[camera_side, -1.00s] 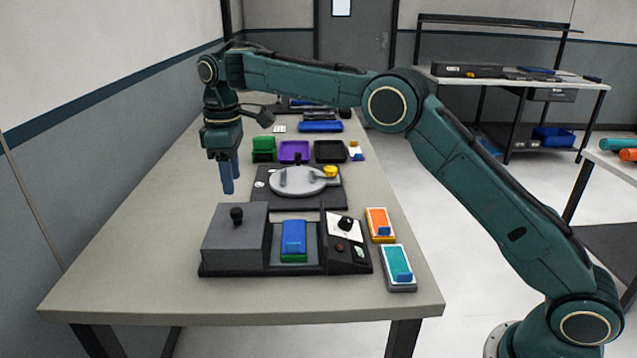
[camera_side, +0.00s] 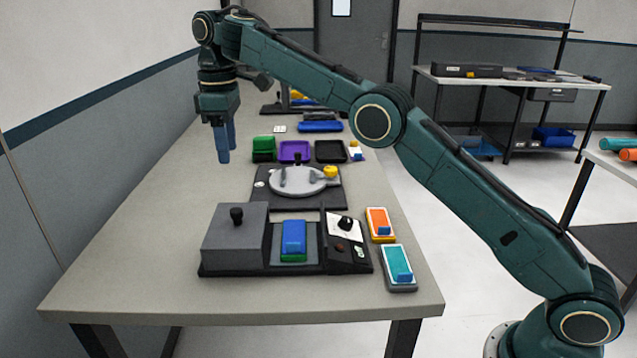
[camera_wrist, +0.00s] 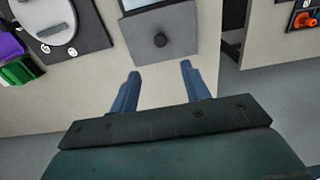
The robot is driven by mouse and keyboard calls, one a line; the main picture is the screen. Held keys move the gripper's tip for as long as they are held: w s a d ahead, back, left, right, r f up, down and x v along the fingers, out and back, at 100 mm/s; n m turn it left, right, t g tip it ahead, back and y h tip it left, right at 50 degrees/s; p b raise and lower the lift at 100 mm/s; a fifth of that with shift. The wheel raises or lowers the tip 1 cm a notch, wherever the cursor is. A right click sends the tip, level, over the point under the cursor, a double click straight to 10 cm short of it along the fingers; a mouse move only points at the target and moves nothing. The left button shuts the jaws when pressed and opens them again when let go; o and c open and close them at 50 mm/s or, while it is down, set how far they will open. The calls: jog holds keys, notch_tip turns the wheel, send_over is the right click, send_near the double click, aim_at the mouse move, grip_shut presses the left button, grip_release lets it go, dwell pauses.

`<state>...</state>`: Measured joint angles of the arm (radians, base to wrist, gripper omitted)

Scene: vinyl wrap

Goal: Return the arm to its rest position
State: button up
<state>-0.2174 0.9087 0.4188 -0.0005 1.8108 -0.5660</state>
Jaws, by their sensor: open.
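My gripper (camera_side: 226,155) hangs with its blue fingers pointing down above the left part of the table, left of the green, purple and black trays. In the wrist view my gripper (camera_wrist: 158,82) has its two fingers spread apart with nothing between them. My arm reaches across the table from its base at the lower right, with the elbow raised.
The table (camera_side: 130,285) carries a grey box machine (camera_side: 235,240) with a blue block (camera_side: 293,237), a round plate fixture (camera_side: 297,182), a purple tray (camera_side: 294,151) and a black tray (camera_side: 331,151). Orange (camera_side: 379,221) and teal (camera_side: 398,264) pieces lie at right. The table's left side is bare.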

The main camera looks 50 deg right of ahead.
jog(key=shift+r, duration=0.1)
dwell(0.3)
jog(key=s+d+r+m+t, duration=0.15)
jog(key=s+d+r, duration=0.3)
jog(key=s, duration=0.45)
jog(key=s+d+r+m+t, duration=0.1)
jog(key=s+d+r+m, duration=0.25)
jog(key=s+r, duration=0.4)
jog(key=s+d+f+m+t, duration=0.1)
jog(key=s+d+f+m, duration=0.1)
jog(key=s+f, duration=0.5)
jog(key=s+d+f+m+t, duration=0.2)
jog(key=s+f, duration=0.5)
jog(key=s, duration=1)
jog(key=shift+s+d+f, duration=0.15)
jog(key=shift+s+d, duration=0.25)
jog(key=shift+d, duration=0.1)
